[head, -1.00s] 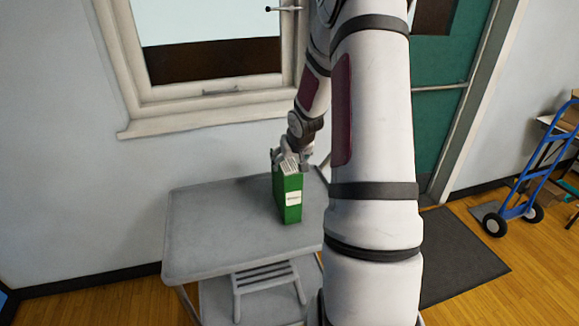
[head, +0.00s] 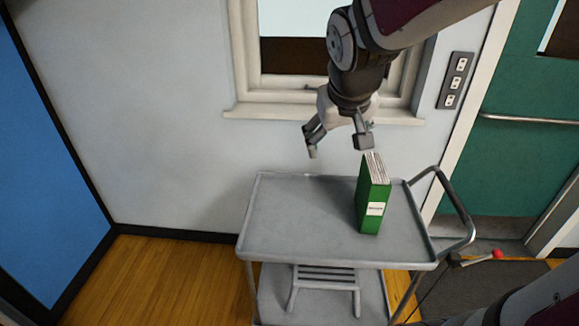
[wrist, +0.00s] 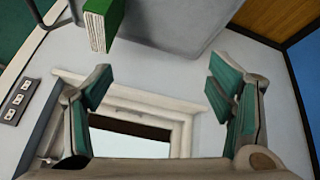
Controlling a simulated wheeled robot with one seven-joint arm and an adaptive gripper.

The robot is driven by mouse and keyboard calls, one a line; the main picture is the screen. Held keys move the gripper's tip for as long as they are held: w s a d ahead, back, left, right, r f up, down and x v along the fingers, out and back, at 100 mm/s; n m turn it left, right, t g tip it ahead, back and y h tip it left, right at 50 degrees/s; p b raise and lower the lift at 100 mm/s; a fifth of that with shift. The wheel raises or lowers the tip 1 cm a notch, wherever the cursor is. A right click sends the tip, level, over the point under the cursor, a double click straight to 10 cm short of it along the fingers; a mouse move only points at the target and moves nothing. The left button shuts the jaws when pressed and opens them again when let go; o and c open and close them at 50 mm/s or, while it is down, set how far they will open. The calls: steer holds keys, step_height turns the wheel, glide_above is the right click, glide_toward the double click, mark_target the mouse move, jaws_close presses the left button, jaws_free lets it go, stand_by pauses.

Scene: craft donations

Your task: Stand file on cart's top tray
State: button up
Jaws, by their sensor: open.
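A green file (head: 372,205) with a white label stands upright on the grey top tray (head: 290,225) of the cart, right of the tray's middle. Its page edges face up. My gripper (head: 338,146) is open and empty, above and to the left of the file near the wall, apart from it. In the wrist view, the two green-padded fingers (wrist: 158,88) are spread wide with nothing between them. The file (wrist: 104,22) shows there at the top, beyond the left finger, and part of the tray (wrist: 180,20) shows beside it.
The cart has a push handle (head: 455,205) at the right and a lower shelf holding a small grey slatted rack (head: 325,285). A window (head: 290,60) and sill are behind my gripper. A green door (head: 530,120) is at the right. The tray's left part is bare.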

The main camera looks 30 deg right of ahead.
steer(key=s+a+r+n+y, duration=0.2)
steer(key=s+a+y, duration=0.1)
steer(key=s+a, duration=0.9)
steer(key=shift+s+a+r+n, duration=0.35)
steer(key=shift+s+r+n, duration=0.05)
steer(key=shift+s, duration=0.45)
